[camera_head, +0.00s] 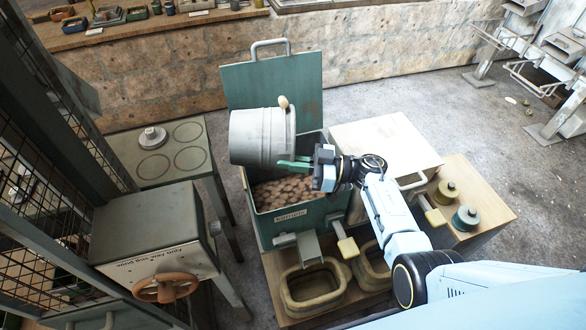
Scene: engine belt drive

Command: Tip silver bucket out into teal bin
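The silver bucket (260,137) is a grey metal pail with a wooden grip on its handle. It is in the air above the left part of the teal bin and is tilted, with its inside not visible. My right gripper (292,164) reaches in from the right. Its green fingers meet the bucket's lower right edge and appear shut on it. The teal bin (284,222) has its lid (270,85) standing open at the back. Several brown lumps (285,192) lie inside the bin. My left gripper is not in view.
Troughs (314,288) sit in front. A grey machine with a handwheel (165,288) and a ringed table (188,132) stand left.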

